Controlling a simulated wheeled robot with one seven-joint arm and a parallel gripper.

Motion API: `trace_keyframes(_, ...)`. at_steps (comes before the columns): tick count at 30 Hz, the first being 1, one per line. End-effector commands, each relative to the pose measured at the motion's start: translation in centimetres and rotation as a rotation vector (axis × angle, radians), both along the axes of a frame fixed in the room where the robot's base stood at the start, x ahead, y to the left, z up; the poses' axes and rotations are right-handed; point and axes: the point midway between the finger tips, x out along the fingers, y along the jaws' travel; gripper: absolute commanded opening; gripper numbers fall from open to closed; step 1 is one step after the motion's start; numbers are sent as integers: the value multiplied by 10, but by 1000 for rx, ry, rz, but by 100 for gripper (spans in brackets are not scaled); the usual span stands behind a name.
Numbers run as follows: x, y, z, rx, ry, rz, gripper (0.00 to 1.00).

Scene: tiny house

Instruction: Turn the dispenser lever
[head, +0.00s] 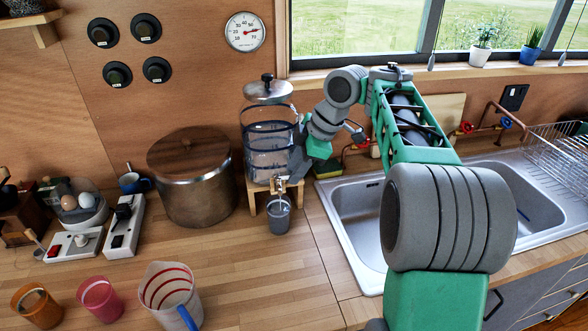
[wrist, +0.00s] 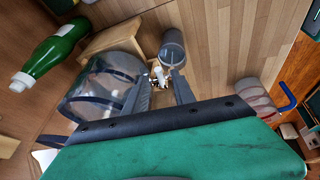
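The clear dispenser (head: 268,145) with a metal lid stands on a small wooden stand (head: 254,196) left of the sink. Its small tap with the lever (head: 279,184) sits low on the front, above a grey cup (head: 279,216). My gripper (head: 291,178) reaches in from the right, close to the tap. In the wrist view, the fingers of my gripper (wrist: 161,82) are apart, with the pale tap and lever (wrist: 158,75) showing between or just beyond their tips. I cannot tell whether a finger touches the lever. The cup (wrist: 172,50) and dispenser (wrist: 100,88) also show there.
A large lidded pot (head: 191,190) stands left of the dispenser. A measuring jug (head: 168,293) and two small cups stand at the front left. The sink (head: 362,205) is to the right.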

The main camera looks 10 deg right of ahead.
Motion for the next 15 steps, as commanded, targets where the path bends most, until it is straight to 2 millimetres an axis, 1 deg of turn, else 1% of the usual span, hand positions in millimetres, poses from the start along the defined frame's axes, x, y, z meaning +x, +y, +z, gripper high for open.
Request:
trace_keyframes(1, -1, -4, 12, -1, -3, -3, 31)
trace_keyframes(7, -11, -19, 51, -2, -2, -3, 31)
trace_keyframes(11, -15, -24, 64, -1, -1, -2, 31)
trace_keyframes(15, -17, -25, 64, -1, 0, -2, 31)
